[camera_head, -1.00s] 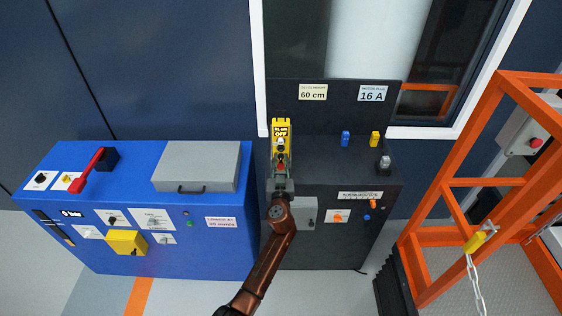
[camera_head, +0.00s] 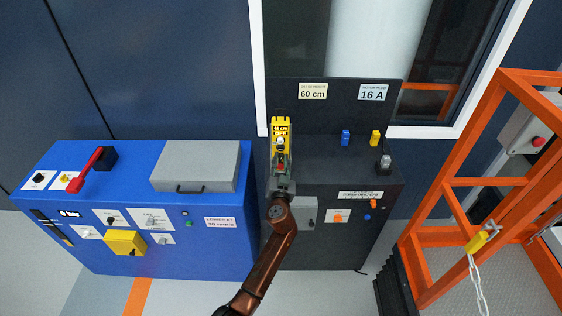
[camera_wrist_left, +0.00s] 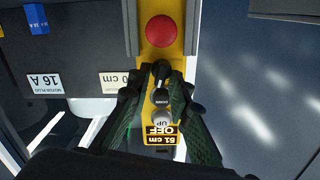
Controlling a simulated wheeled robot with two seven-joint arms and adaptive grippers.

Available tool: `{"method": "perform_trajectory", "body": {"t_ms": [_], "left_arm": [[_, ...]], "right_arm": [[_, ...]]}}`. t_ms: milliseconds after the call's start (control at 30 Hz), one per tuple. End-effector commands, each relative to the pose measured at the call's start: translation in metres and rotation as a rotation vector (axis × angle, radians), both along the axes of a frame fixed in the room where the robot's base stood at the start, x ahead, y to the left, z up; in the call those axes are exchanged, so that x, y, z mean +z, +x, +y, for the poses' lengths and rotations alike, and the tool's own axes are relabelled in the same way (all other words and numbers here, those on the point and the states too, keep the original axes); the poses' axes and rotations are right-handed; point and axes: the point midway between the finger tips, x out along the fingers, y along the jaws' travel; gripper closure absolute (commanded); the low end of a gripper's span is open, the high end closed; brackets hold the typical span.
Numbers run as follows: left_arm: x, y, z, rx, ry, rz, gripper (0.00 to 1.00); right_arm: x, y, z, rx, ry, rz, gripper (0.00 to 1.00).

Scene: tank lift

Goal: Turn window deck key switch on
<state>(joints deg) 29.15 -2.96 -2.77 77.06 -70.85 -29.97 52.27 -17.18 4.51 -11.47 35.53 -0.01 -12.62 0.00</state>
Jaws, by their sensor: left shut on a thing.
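The window deck is a dark cabinet (camera_head: 335,160) below the window. A narrow yellow control box (camera_head: 281,127) stands at its left end; its display reads "51 cm OFF". In the left wrist view the yellow box (camera_wrist_left: 187,30) carries a red mushroom button (camera_wrist_left: 161,31), a black key switch knob (camera_wrist_left: 161,68), a black button and a white "UP" button (camera_wrist_left: 161,121). My left gripper (camera_head: 281,168) is at the box, and its fingertips (camera_wrist_left: 160,74) are shut on the black knob from both sides. They partly hide it. My right gripper is not in view.
A blue cabinet (camera_head: 200,245) with a red lever (camera_head: 90,170) and a grey lid stands to the left. Blue and yellow plugs (camera_head: 346,138) stand on the dark deck. An orange frame (camera_head: 455,190) with a chain is at the right.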

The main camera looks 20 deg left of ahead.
Motion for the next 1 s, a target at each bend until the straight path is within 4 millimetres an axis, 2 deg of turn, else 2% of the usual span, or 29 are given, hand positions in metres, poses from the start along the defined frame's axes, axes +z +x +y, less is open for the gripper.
{"method": "perform_trajectory", "body": {"t_ms": [433, 1000], "left_arm": [[-0.002, 0.001, -0.003, -0.001, 0.407, 0.118, 1.00], [-0.004, 0.001, -0.004, 0.000, 0.924, 0.267, 1.00]], "right_arm": [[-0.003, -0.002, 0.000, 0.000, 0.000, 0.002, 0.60], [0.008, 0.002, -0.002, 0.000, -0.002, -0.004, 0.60]]}}
